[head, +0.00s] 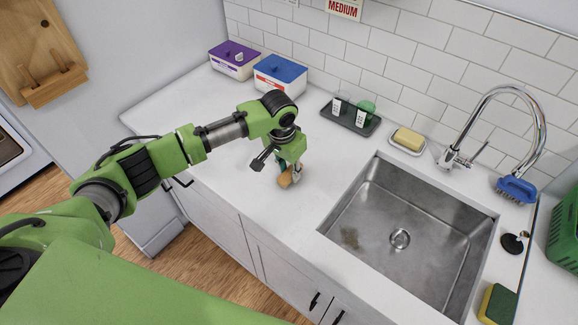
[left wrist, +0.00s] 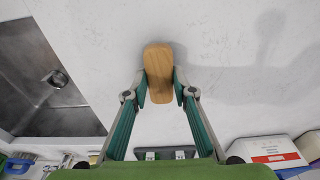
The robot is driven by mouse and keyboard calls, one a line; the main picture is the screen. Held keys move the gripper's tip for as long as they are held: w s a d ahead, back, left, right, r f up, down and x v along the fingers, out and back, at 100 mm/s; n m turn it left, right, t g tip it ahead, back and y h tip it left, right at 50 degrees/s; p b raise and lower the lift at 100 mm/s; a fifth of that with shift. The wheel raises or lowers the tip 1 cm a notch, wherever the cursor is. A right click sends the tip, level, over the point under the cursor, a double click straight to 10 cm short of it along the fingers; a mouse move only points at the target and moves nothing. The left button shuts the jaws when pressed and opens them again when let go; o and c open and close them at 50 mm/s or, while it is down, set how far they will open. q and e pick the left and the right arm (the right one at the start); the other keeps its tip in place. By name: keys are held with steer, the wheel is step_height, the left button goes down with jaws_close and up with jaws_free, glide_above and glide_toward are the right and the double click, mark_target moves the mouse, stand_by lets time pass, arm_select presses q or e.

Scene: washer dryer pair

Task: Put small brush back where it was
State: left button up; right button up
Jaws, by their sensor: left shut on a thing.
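The small brush (head: 286,181) shows as a light wooden oval block at the counter, left of the sink. It also shows in the left wrist view (left wrist: 158,66), upright in the picture, between the two fingertips. My left gripper (head: 292,170) points down and is shut on the brush. Any bristles are hidden beneath the wood. I cannot tell whether the brush touches the counter or hangs just above it. My right gripper is out of view.
The sink (head: 357,218) opens to the right. Behind stand a purple-lidded box (head: 234,60), a blue-lidded box (head: 280,78), a dark tray (head: 349,121) with two containers and a soap dish (head: 407,144). A blue brush (head: 517,190) and sponge (head: 497,304) lie right. Counter around my gripper is clear.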

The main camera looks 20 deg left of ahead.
mark_target(285, 178)
arm_select(q)
steer(key=o, duration=1)
steer(key=r+b, duration=0.1)
steer(key=r, duration=0.3)
steer(key=s+r, duration=0.1)
steer(key=r, duration=0.3)
steer(key=r+b, duration=0.1)
steer(key=r, duration=0.3)
steer(key=shift+s+a+b, duration=0.3)
steer(key=shift+s, duration=0.1)
steer(key=shift+f, duration=0.15)
